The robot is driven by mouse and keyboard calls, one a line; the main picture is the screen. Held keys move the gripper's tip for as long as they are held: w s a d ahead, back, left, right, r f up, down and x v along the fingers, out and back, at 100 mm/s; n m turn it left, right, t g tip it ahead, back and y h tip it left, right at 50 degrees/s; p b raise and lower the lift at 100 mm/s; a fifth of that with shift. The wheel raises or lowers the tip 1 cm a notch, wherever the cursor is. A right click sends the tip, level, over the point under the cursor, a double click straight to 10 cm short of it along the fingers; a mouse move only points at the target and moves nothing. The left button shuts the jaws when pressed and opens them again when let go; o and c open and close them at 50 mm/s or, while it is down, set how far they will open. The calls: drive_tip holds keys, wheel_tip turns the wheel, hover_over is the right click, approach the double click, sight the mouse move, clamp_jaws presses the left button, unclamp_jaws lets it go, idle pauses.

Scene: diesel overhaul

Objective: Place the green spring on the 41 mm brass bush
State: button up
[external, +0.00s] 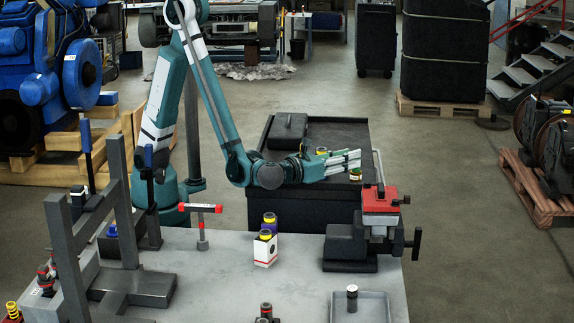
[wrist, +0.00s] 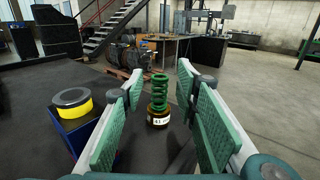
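The green spring (wrist: 160,92) stands upright on top of the brass bush (wrist: 158,117), whose label reads "41" in the wrist view. Spring and bush are beyond and between the fingers of my gripper (wrist: 161,74). The gripper is open, with a visible gap on each side of the spring. In the external view my gripper (external: 358,160) reaches right, low over the dark bench top. The bush (external: 355,175) shows small just below the fingertips there, and the spring is hard to make out behind the fingers.
A red-topped vise (external: 379,203) is on the grey table, near the dark bench's front right corner. A white box (external: 265,249) with a yellow-topped item and a grey tray (external: 378,297) are also there.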

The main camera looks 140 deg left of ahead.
drive_tip(key=shift+s+d+p, duration=0.15)
drive_tip(key=shift+d, duration=1.15)
drive_tip(key=shift+s+d+p, duration=0.2)
drive_tip(key=shift+d, duration=1.1)
drive_tip(key=shift+s+d+p, duration=0.15)
drive_tip(key=shift+d, duration=1.15)
drive_tip(key=shift+s+d+f+n+h, duration=0.1)
drive_tip(key=shift+d+n+h, duration=0.6)
drive_tip(key=shift+n+h, duration=0.1)
drive_tip(key=shift+s+d+f+n+t+h, duration=0.15)
drive_tip(key=shift+d+n+t+h, duration=0.25)
drive_tip(key=shift+d+n+h, duration=0.25)
drive_tip(key=s+d+n+t+h, duration=0.1)
drive_tip(key=s+d+n+h, duration=0.3)
drive_tip(key=d, duration=0.7)
drive_tip(key=s+d+n+t+h, duration=0.1)
drive_tip(key=s+d+n+h, duration=0.4)
drive_tip(key=d, duration=0.6)
drive_tip(key=s+d+r+n+t+h, duration=0.1)
drive_tip(key=s+d+n+h, duration=0.4)
drive_tip(key=d, duration=0.6)
drive_tip(key=shift+s+n+t+h, duration=0.25)
drive_tip(key=shift+n+t+h, duration=0.2)
drive_tip(key=shift+n, duration=0.8)
drive_tip(key=shift+r, duration=0.1)
